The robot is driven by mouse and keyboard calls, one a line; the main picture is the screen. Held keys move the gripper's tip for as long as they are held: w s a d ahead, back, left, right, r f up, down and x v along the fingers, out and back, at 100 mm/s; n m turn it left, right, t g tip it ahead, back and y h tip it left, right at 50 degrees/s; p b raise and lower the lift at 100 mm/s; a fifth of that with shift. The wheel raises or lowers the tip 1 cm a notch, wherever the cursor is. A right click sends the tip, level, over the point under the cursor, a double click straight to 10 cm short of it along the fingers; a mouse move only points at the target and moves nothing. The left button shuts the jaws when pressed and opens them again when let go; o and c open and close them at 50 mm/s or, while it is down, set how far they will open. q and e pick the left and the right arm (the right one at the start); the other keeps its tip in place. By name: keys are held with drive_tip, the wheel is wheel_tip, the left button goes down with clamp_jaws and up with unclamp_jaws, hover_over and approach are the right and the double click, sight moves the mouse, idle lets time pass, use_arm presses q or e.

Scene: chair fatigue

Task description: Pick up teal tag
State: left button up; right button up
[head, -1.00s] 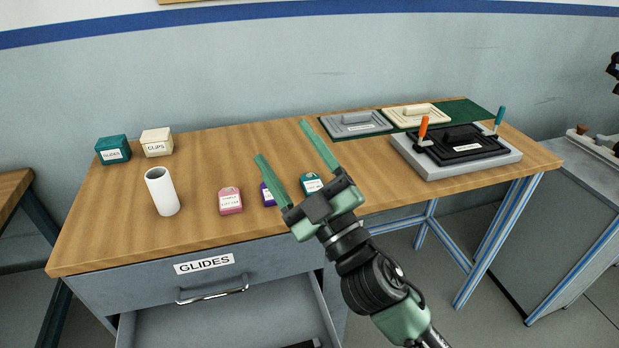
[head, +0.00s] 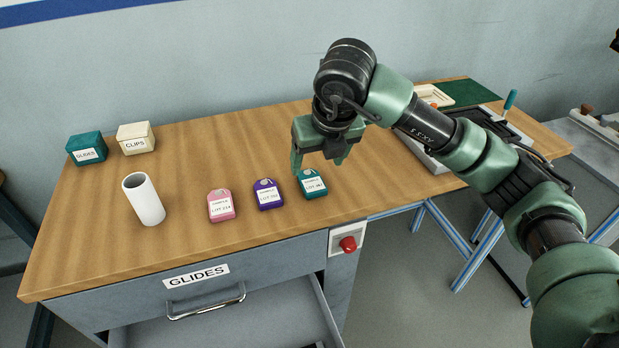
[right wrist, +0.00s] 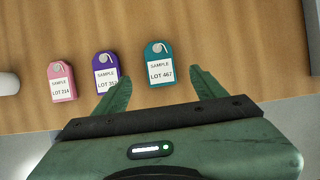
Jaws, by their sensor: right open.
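The teal tag (head: 312,184) lies flat on the wooden table, at the right end of a row of three tags, with a white label. In the right wrist view the teal tag (right wrist: 160,65) reads "SAMPLE LOT 467" and lies ahead of and between the open fingers, not gripped. My right gripper (head: 320,168) points down just above and behind the teal tag; it also shows in the right wrist view (right wrist: 160,82), open and empty. My left gripper is not in view.
A purple tag (head: 268,194) and a pink tag (head: 221,205) lie left of the teal one. A white cylinder (head: 144,200), a teal box (head: 87,149) and a cream box (head: 136,138) stand further left. An open drawer (head: 230,325) juts out in front; a red button (head: 348,244) is beside it.

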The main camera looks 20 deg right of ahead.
sight(311, 180)
drive_tip(key=p+x, duration=0.1)
drive_tip(key=x, duration=0.5)
drive_tip(key=shift+f+p, duration=0.25)
drive_tip(key=shift+p, duration=0.05)
drive_tip(key=shift+w+f, duration=0.25)
drive_tip(key=shift+f, duration=0.25)
drive_tip(key=c, duration=1.4)
